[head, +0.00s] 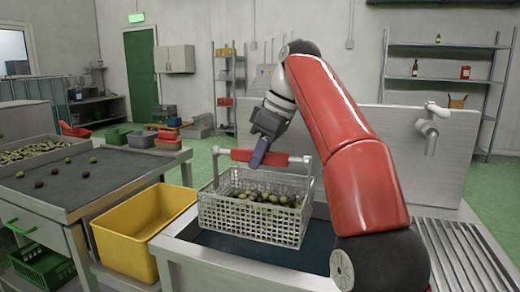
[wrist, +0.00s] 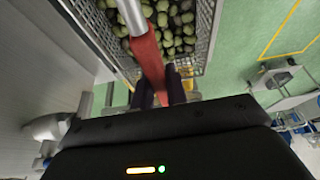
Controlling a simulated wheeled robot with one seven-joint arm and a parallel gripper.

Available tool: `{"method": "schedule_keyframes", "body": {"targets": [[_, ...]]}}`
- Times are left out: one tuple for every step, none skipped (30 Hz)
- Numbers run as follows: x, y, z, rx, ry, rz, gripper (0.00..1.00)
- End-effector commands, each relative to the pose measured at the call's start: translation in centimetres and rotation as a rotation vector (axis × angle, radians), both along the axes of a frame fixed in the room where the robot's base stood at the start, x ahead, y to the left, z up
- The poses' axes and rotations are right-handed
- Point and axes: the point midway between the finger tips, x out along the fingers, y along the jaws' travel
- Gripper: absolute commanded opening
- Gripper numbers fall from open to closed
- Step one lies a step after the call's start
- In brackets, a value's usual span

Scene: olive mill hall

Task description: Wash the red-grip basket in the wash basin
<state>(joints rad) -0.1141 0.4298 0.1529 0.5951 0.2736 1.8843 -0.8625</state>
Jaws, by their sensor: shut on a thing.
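The red-grip basket (head: 252,222) is a pale mesh basket full of green and dark olives (head: 265,196). It hangs upright over the wash basin (head: 178,254), a steel-rimmed tub with a dark blue inside. I cannot tell whether its bottom touches the water. My gripper (head: 260,156) comes down from above and is shut on the red grip (head: 240,156) of the handle. In the wrist view the purple fingers (wrist: 159,92) close around the red grip (wrist: 148,55), with the olives (wrist: 172,22) beyond.
A tap (head: 432,128) is on the back panel to the right, above a ribbed drainboard (head: 460,260). A yellow bin (head: 125,255) stands left of the basin. A dark sorting table (head: 85,180) with a few loose olives is farther left. Shelves line the back wall.

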Motion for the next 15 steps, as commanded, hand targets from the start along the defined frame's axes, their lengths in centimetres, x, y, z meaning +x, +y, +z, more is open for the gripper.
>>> {"method": "schedule_keyframes", "body": {"targets": [[-0.2,-0.1,-0.2,0.000,-0.001,-0.001,0.00],[-0.2,-0.1,-0.5,0.000,0.000,-0.002,0.00],[-0.3,-0.1,-0.9,0.000,-0.001,-0.003,0.00],[-0.3,-0.1,-1.2,-0.001,-0.002,-0.003,0.00],[-0.3,-0.1,-1.5,0.000,-0.001,-0.003,0.00],[-0.2,-0.1,-1.8,0.000,-0.002,-0.003,0.00],[-0.2,-0.1,-2.1,0.001,-0.001,-0.003,0.00],[-0.2,-0.1,-2.4,0.001,-0.001,-0.003,0.00],[-0.2,-0.1,-2.7,0.001,-0.001,-0.003,0.00],[-0.2,-0.1,-3.0,0.001,-0.001,-0.003,0.00],[-0.2,-0.1,-3.2,0.000,-0.002,-0.003,0.00],[-0.2,-0.1,-3.6,0.000,-0.002,-0.003,0.00],[-0.2,-0.1,-3.9,0.001,-0.001,-0.004,0.00],[-0.2,-0.1,-4.2,0.000,-0.002,-0.004,0.00],[-0.2,-0.1,-4.5,0.001,-0.001,-0.003,0.00]]}}
